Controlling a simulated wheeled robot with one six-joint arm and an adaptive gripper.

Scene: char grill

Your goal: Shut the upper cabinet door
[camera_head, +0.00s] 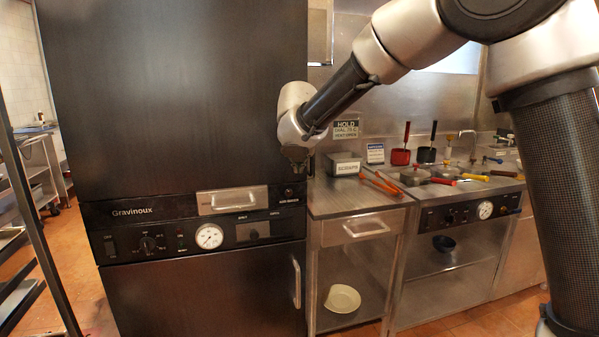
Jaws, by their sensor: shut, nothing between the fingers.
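The upper cabinet door (170,90) is a large, plain dark panel on the tall cabinet at the left. It lies about flush above the control panel (130,212), with no clear gap along the edges I can see. I cannot tell whether it is fully shut. No handle shows on it; its right edge is partly hidden behind my wrist. My gripper (297,165) is small and dark, pointing down at the door's lower right edge. It is shut and empty. I cannot tell whether it touches the door.
The lower door (200,295) appears shut, with a handle (296,283) at its right. A steel counter (350,204) on the right holds a labelled box (344,164) and red tongs (381,183). A rack (25,190) stands at far left.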

